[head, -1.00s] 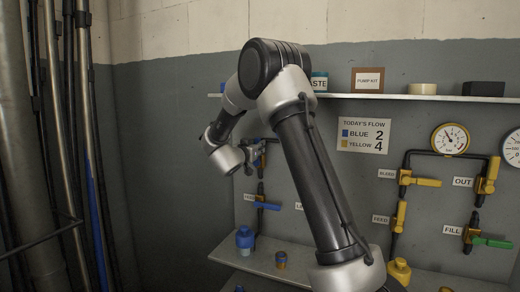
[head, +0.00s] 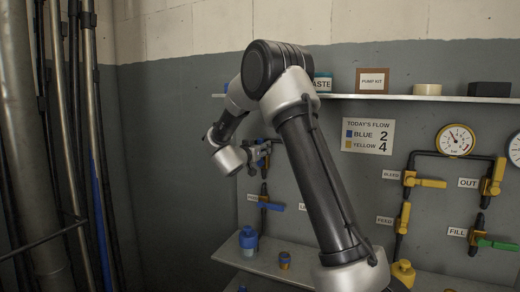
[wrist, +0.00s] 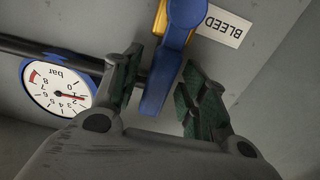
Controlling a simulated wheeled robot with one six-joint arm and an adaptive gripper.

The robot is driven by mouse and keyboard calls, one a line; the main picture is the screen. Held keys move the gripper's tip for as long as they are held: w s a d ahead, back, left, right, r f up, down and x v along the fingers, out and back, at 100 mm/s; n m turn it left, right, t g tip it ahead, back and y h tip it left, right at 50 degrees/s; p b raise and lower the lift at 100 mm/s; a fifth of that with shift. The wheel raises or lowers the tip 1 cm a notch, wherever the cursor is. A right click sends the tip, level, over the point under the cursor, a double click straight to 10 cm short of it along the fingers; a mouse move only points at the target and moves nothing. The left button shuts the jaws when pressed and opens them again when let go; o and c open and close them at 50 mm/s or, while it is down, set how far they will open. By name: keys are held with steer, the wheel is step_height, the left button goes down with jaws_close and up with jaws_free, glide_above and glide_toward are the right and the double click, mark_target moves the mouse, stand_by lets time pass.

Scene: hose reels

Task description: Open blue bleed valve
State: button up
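The blue bleed valve handle (wrist: 162,80) hangs from a brass body (wrist: 160,18) in the wrist view, beside a BLEED label (wrist: 219,24). My gripper (wrist: 160,92) is open, with one finger on each side of the handle. A gap shows at the left finger and a narrower one at the right; contact is not clear. In the head view my gripper (head: 262,152) is at the wall panel, and my arm hides most of the bleed valve. A blue-rimmed gauge (wrist: 60,86) reads near 1 bar in the wrist view.
Another blue-handled valve (head: 271,206) is below my gripper. Yellow-handled valves (head: 424,182) and a green-handled FILL valve (head: 497,243) are to the right. A shelf (head: 420,98) runs above and a ledge (head: 320,274) below. Pipes (head: 60,150) stand at the left.

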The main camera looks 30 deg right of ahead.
steer(key=v, duration=1.2)
